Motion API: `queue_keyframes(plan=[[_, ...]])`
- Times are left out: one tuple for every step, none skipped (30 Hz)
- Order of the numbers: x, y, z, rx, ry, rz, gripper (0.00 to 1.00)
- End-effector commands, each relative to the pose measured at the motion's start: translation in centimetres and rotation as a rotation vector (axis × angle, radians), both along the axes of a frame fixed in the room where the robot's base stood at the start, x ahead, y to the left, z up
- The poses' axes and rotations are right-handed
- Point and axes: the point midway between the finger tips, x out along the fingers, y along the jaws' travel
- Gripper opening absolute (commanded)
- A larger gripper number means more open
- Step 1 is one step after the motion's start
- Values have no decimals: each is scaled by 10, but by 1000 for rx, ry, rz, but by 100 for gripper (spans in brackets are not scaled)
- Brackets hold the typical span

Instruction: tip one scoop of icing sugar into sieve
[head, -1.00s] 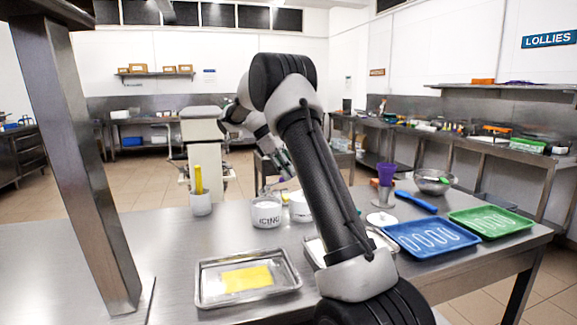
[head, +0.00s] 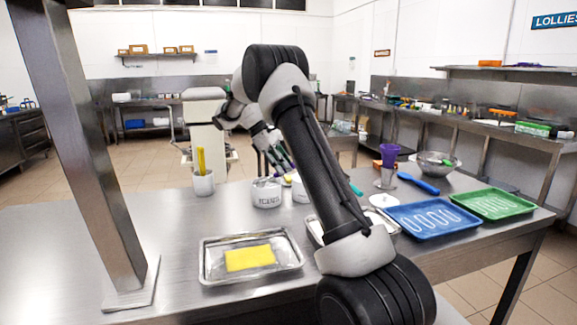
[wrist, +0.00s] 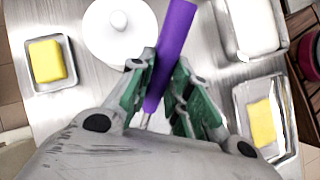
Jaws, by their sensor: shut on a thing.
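My gripper (head: 280,164) is above and behind the white icing tub (head: 267,192) and a second white tub (head: 300,189), partly hidden by my arm. In the wrist view my gripper (wrist: 158,100) has its green-padded fingers shut on a purple handle (wrist: 173,45), which slants up and right. The handle's far end is hidden below the fingers, so I cannot see a scoop head or any sugar. A metal bowl-like vessel (head: 430,160) with a green part stands at the back right; I cannot tell whether it is the sieve.
A metal tray (head: 215,270) holds a yellow block. Blue (head: 400,222) and green (head: 497,192) trays lie at the right. A steel post (head: 85,150) rises at left. A white knobbed lid (wrist: 98,32) shows in the wrist view.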

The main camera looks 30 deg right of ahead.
Motion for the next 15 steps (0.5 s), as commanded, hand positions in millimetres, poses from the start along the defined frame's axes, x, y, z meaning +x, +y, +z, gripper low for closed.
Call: queue_keyframes(plan=[[3,3,0,1,-2,1,0],[-1,-1,-1,21,-23,-2,0],[-3,-3,-3,46,-46,-3,0],[-4,-4,-4,61,-62,-2,0],[-5,-5,-5,78,-79,-3,0],[-4,-4,-2,73,-76,0,0],[-4,-4,1,72,-75,0,0],[-4,-4,3,72,-75,0,0],[-4,-5,6,72,-74,0,0],[-5,-5,8,72,-74,0,0],[-5,-5,11,71,-73,0,0],[-5,-6,14,71,-73,0,0],[-6,-6,16,71,-73,0,0],[-6,-6,18,71,-73,0,0],[-6,-7,21,71,-73,1,0]])
